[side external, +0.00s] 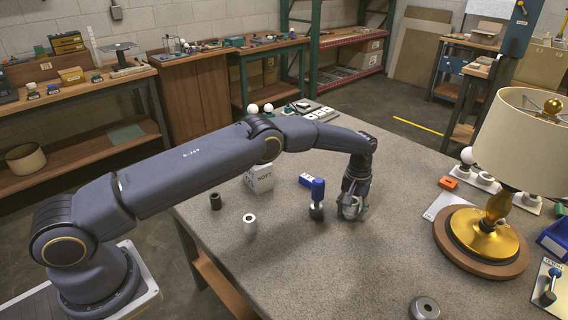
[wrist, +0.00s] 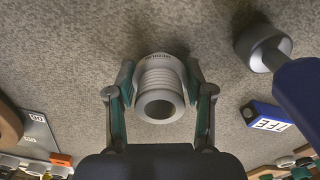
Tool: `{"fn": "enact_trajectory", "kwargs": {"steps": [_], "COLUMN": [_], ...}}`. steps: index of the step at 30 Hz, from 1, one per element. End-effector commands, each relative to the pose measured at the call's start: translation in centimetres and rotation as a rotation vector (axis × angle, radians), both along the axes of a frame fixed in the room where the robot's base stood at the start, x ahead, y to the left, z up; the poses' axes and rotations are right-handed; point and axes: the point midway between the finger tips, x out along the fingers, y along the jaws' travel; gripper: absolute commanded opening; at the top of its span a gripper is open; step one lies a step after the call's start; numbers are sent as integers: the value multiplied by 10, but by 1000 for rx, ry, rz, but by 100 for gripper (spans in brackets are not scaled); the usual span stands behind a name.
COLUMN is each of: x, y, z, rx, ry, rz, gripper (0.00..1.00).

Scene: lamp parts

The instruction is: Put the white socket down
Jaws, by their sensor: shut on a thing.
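My gripper (side external: 352,207) is low over the table, to the left of the lamp. In the wrist view, my gripper (wrist: 160,72) has its two fingers on either side of the white socket (wrist: 160,82). The socket is a pale ribbed ring with an open bore facing the camera, and the fingers are shut on it. In the side view the socket is mostly hidden by the fingers. I cannot tell whether its underside touches the table.
A blue-handled tool (side external: 317,200) stands upright close left of my gripper. A blue box (side external: 306,180), a white cylinder (side external: 249,224) and a black cylinder (side external: 215,201) are further left. The lamp (side external: 488,235) stands right. The table (side external: 330,275) is clear in front.

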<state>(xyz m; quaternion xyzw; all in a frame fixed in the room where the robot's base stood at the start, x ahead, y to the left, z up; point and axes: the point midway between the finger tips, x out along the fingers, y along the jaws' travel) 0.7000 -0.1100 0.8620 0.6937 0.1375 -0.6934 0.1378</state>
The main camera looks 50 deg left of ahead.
Motion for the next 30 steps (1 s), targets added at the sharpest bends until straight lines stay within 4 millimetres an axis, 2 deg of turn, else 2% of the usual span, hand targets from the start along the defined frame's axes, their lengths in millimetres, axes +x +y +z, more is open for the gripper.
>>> {"fn": "enact_trajectory", "kwargs": {"steps": [3,4,11,22,26,30], "x": [0,0,0,0,1,1], "y": [0,0,0,0,0,0], "z": [-3,-3,-3,2,22,54], "rx": [0,0,0,0,0,0], "ry": [0,0,0,-1,-2,-4], "rz": [0,0,0,0,0,0], "gripper": [17,54,77,77,77,77]}}
